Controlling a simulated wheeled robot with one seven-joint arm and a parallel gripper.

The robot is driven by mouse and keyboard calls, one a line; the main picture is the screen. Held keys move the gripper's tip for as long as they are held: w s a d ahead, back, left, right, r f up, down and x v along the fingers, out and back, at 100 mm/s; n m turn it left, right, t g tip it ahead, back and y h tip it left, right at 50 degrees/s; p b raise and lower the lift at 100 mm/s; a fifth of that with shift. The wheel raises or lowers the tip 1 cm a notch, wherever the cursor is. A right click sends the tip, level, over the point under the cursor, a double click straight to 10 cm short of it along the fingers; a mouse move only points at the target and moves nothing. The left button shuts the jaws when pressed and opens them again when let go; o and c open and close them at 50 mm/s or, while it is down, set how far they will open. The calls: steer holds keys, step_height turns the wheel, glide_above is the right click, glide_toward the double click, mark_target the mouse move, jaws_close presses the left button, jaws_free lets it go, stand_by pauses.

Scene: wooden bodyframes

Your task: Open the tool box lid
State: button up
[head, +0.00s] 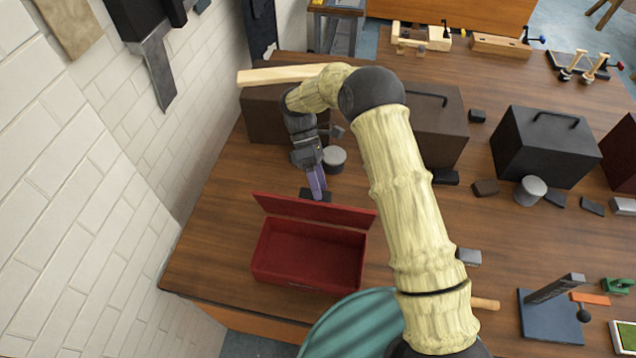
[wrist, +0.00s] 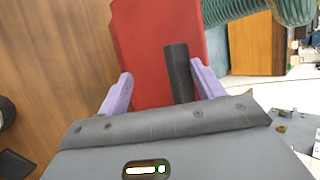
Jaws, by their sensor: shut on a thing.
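The red tool box (head: 308,256) stands on the wooden table with its inside open to view and empty. Its red lid (head: 312,211) is raised along the far side, tilted up. My gripper (head: 317,190) is behind the lid, with its purple fingers reaching down to the black handle on the lid's outer face. In the wrist view the red lid (wrist: 155,35) and its black handle (wrist: 178,72) show between the purple fingers of my gripper (wrist: 161,72). It is shut on the handle, though the exact contact is unclear there.
A brown box (head: 268,116) and a grey round can (head: 334,159) stand behind my gripper. A second brown box (head: 440,128) and a black box (head: 545,147) are farther right. A white brick wall (head: 80,180) closes the left side. A teal stool (head: 350,325) is in front.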

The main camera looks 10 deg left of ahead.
steer(key=shift+w+d+f, duration=0.15)
steer(key=shift+w+f, duration=0.05)
steer(key=shift+f, duration=0.15)
steer(key=shift+w+r+b, duration=0.25)
steer(key=shift+w+b, duration=0.05)
steer(key=shift+c, duration=1.3)
steer(key=b+v, duration=0.1)
steer(key=v, duration=0.3)
steer(key=b+v, duration=0.2)
steer(key=v, duration=0.2)
steer(key=shift+s+a+r, duration=0.1)
steer(key=shift+a+r, duration=0.05)
steer(key=shift+a, duration=0.15)
steer(key=shift+c, duration=0.3)
steer(key=shift+p+v, duration=1.7)
steer(key=shift+p, duration=0.65)
steer(key=shift+s+r, duration=0.15)
steer(key=shift+s, duration=0.05)
